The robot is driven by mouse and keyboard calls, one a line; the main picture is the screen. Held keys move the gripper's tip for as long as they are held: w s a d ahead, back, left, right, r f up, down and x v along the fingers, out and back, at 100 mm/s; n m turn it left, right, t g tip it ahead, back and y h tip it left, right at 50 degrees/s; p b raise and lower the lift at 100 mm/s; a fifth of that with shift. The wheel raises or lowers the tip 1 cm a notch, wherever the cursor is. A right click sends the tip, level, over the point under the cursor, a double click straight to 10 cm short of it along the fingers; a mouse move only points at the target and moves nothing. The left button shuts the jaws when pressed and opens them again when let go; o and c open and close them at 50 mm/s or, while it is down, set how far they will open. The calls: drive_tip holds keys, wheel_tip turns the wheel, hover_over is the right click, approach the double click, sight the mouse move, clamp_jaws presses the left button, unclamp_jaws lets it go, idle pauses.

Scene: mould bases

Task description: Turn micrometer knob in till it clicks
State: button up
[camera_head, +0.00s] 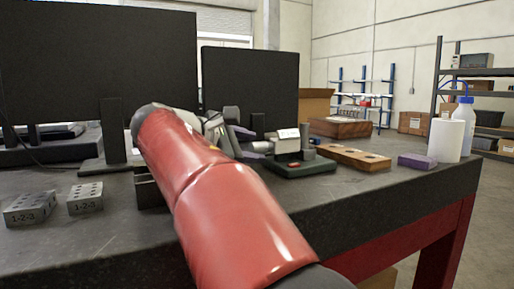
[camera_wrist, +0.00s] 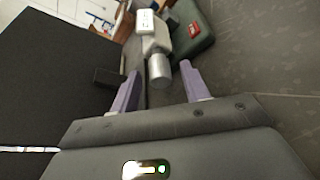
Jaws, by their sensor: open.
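The micrometer's silvery knob (camera_wrist: 159,72) shows in the wrist view, just beyond and between the two purple fingertips of my gripper (camera_wrist: 158,85). The jaws are open and the knob looks untouched, with space on both sides. The micrometer's body (camera_wrist: 151,40) leads away from the knob to a white display (camera_wrist: 146,22). A dark green base (camera_wrist: 190,32) lies beside it. In the head view the green base (camera_head: 300,168) rests on the bench, and my red arm hides part of the gripper and the knob.
A dark upright panel (camera_head: 250,95) stands behind. Two 1-2-3 blocks (camera_head: 30,208) lie at the left front. A wooden block with holes (camera_head: 353,157), a purple block (camera_head: 417,162) and a white roll (camera_head: 446,140) stand to the right. The bench front (camera_head: 360,205) is mostly clear.

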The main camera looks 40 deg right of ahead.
drive_tip(key=shift+x, duration=1.2)
drive_tip(key=c, duration=1)
drive_tip(key=m+b, duration=0.1)
drive_tip(key=b, duration=0.2)
drive_tip(key=shift+f+m+t+h, duration=0.4)
drive_tip(key=shift+r+m+t+b, duration=0.1)
drive_tip(key=shift+m+t+b, duration=0.2)
drive_tip(key=shift+m+b, duration=0.6)
drive_tip(key=shift+r+h, duration=0.2)
drive_tip(key=shift+h, duration=0.1)
